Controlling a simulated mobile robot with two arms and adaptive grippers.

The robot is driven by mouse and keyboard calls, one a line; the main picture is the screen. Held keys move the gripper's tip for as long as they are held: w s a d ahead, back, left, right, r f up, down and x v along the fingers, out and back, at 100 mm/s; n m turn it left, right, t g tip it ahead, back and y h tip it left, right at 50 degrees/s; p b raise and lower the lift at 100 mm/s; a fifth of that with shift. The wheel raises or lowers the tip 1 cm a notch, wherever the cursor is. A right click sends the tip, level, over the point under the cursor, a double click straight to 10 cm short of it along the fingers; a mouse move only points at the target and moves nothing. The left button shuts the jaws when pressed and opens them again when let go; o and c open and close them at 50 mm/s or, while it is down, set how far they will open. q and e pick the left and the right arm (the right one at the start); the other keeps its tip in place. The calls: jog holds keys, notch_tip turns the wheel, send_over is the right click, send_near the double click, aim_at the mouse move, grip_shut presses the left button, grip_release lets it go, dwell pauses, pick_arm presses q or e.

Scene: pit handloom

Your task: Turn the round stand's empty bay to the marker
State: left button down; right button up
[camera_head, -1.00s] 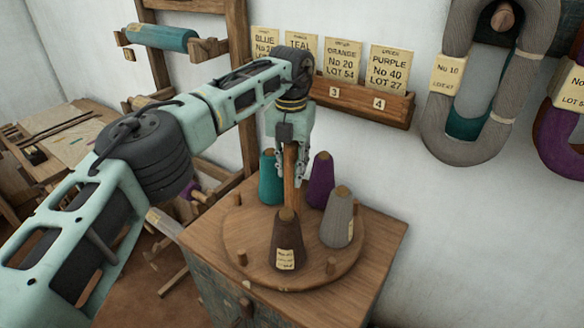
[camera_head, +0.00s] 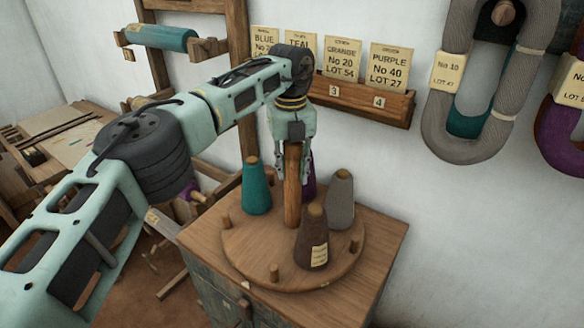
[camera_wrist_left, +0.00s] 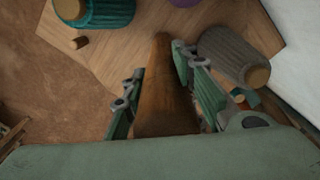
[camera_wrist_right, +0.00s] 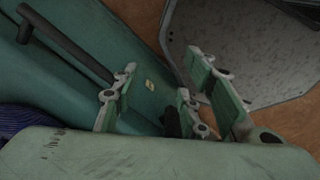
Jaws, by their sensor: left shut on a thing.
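The round wooden stand (camera_head: 240,245) sits on a cabinet, with a central post (camera_head: 292,205). My left gripper (camera_head: 294,172) is shut on the post from above; the left wrist view shows the post (camera_wrist_left: 164,95) between its fingers. A teal cone (camera_head: 257,190) stands at the stand's left, a brown labelled cone (camera_head: 311,242) at the front right, a grey cone (camera_head: 340,203) at the right and a purple cone (camera_head: 309,190) behind, partly hidden. The front-left part is empty. A small pale mark (camera_head: 245,284) lies near the cabinet's front edge. My right gripper (camera_wrist_right: 163,62) is open and empty.
Short pegs (camera_head: 274,270) stick up around the stand's rim. A wooden card rack (camera_head: 355,98) and grey yarn hanks (camera_head: 460,130) hang on the wall behind. A low wooden bench (camera_head: 55,145) stands at the left.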

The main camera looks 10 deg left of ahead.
pick_arm(q)
jog(key=shift+a+r+n, duration=0.15)
jog(key=shift+a+n, duration=0.1)
jog(key=shift+n, duration=0.85)
jog(key=shift+n+b, duration=0.3)
jog(key=shift+n, duration=0.1)
jog(key=c, duration=1.8)
grip_release()
jog(key=shift+c, duration=0.2)
jog(key=o, duration=0.3)
jog(key=shift+s, duration=0.15)
